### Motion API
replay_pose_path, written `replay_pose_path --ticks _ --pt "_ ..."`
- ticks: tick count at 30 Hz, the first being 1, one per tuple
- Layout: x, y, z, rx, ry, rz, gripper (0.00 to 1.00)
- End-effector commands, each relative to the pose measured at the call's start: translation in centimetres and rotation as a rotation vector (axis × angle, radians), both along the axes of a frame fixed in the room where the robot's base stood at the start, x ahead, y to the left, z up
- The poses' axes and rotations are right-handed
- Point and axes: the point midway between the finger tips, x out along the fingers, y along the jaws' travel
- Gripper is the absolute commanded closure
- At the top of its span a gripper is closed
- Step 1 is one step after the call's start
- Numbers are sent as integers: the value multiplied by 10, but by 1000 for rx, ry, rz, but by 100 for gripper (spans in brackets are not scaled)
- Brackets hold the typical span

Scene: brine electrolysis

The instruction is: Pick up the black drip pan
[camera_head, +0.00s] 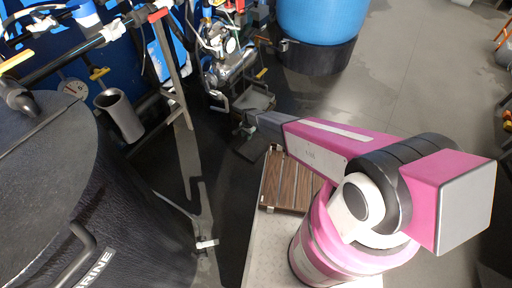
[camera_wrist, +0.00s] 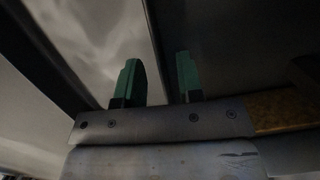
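A dark tray-like thing (camera_head: 257,99), which looks like the black drip pan, sits low beside the pump and pipework in the head view. My gripper (camera_head: 243,119) is at its near side, at the end of my pink and white arm. The head view does not show clearly whether they touch. In the wrist view, the two green fingertips (camera_wrist: 158,80) stand apart with a gap between them. A dark surface and a lighter grey one meet at an edge behind that gap. I cannot tell whether this edge is the pan's. Part of the pan's near side is hidden by my gripper.
A metal pump with pipes (camera_head: 230,60) stands behind the pan. A black brine tank (camera_head: 60,200) and a grey cup-shaped holder (camera_head: 119,115) are at left. A blue tank in a black base (camera_head: 315,55) stands behind. Open floor (camera_head: 420,85) lies to the right.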

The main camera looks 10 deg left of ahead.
Motion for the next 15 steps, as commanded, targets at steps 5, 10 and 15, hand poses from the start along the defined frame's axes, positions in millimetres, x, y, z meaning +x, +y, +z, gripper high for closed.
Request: replay_pose_path --ticks 5,10,15 --pt "-2 2 -25 -1 2 0 66" --pt "-3 2 -27 0 1 0 66" --pt "-3 2 -27 0 1 0 95"
